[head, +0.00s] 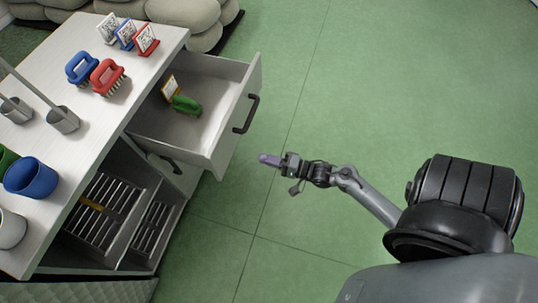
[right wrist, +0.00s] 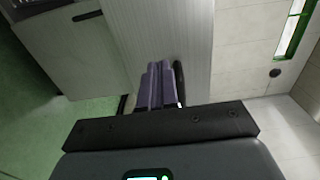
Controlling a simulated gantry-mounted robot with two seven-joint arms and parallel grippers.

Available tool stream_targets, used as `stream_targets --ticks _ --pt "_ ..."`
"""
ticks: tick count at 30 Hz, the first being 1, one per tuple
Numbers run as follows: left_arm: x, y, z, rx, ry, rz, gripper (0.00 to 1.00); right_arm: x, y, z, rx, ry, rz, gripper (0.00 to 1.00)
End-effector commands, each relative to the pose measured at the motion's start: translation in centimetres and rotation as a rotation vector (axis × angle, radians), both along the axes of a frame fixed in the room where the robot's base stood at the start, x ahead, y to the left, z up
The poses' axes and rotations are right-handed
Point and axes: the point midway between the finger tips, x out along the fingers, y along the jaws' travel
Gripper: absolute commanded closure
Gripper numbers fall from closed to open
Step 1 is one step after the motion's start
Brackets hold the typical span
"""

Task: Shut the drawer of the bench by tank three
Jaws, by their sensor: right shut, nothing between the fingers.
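The bench (head: 155,28) stands at the left of the head view. Its top drawer (head: 221,137) is pulled well out, with a dark handle (head: 246,114) on its front. A green brush (head: 186,105) and a small yellow-framed card (head: 171,86) are inside the drawer. My right gripper (head: 264,159), with purple fingers, is shut and empty. It is to the right of the drawer front, apart from it in the head view. The shut fingers (right wrist: 159,86) also show in the right wrist view, in front of a pale panel. My left gripper is not in view.
The bench top holds a blue brush (head: 82,67), a red brush (head: 107,77), a blue cup (head: 31,177), metal scoops and several small cards. Slatted shelves (head: 105,207) are below. Pale sacks (head: 184,12) lie behind. The green floor (head: 330,90) beside the drawer is clear.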

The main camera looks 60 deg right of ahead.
Motion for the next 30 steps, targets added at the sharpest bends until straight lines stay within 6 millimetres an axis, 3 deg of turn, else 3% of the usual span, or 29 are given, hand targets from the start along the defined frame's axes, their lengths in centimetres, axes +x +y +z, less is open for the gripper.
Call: stream_targets --ticks 9,15,21,30 --pt "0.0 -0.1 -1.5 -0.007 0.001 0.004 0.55 5.8 1.7 -0.1 0.000 -0.003 0.000 1.00" --pt "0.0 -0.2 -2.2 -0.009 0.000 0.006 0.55 8.6 2.6 -0.1 0.001 -0.002 0.000 1.00" --pt "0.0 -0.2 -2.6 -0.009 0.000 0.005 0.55 10.2 3.1 0.0 0.001 -0.002 0.000 1.00" --pt "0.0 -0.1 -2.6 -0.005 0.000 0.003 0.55 10.6 3.3 0.0 0.000 0.001 0.000 1.00"
